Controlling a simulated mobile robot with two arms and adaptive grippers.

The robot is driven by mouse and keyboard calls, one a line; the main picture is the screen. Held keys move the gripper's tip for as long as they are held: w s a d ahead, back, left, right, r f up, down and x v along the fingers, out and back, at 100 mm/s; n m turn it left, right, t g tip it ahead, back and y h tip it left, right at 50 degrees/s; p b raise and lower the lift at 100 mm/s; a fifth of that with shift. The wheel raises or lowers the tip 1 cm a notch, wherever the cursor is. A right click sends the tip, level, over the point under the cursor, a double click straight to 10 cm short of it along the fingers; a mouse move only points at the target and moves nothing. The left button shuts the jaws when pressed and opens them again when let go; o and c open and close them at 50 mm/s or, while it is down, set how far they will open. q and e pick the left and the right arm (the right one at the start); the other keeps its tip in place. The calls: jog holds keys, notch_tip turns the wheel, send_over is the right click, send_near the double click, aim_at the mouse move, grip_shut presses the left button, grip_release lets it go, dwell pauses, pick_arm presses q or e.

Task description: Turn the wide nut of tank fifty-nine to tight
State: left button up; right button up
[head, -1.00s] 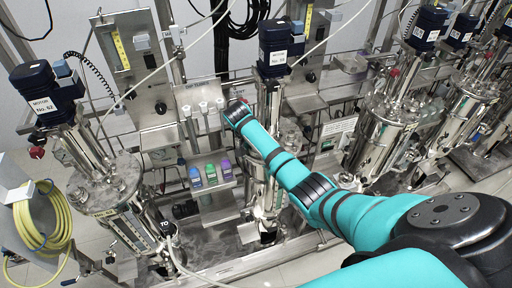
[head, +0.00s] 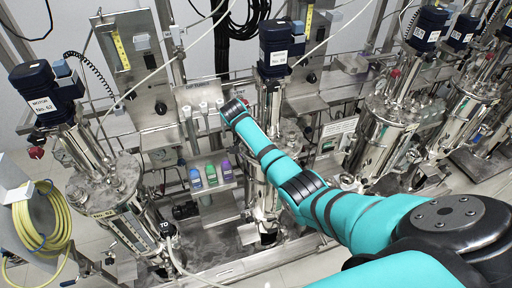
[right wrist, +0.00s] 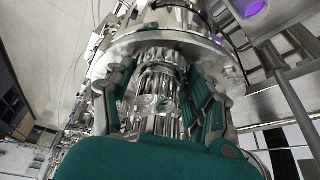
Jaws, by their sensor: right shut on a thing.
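The middle tank (head: 262,192) stands behind my right arm in the head view, under a dark blue motor (head: 281,48) whose label is too small to read surely. My right arm reaches across its upper part, and my right gripper is hidden there. In the right wrist view, my right gripper (right wrist: 162,105) has its dark teal fingers on both sides of a shiny ribbed metal piece, seemingly the wide nut (right wrist: 160,85). It is shut on this piece, just below a round steel flange (right wrist: 225,62). My left gripper is not in view.
A tank with motor No. 62 (head: 45,92) stands at left, beside a coiled yellow hose (head: 42,225). A shelf of small coloured bottles (head: 211,173) is just left of the middle tank. More tanks (head: 380,130) stand at right. Cables and pipes crowd the back.

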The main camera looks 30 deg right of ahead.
jog(key=o, duration=0.9)
jog(key=shift+a, duration=0.1)
jog(key=v, duration=1.2)
jog(key=shift+r, duration=0.1)
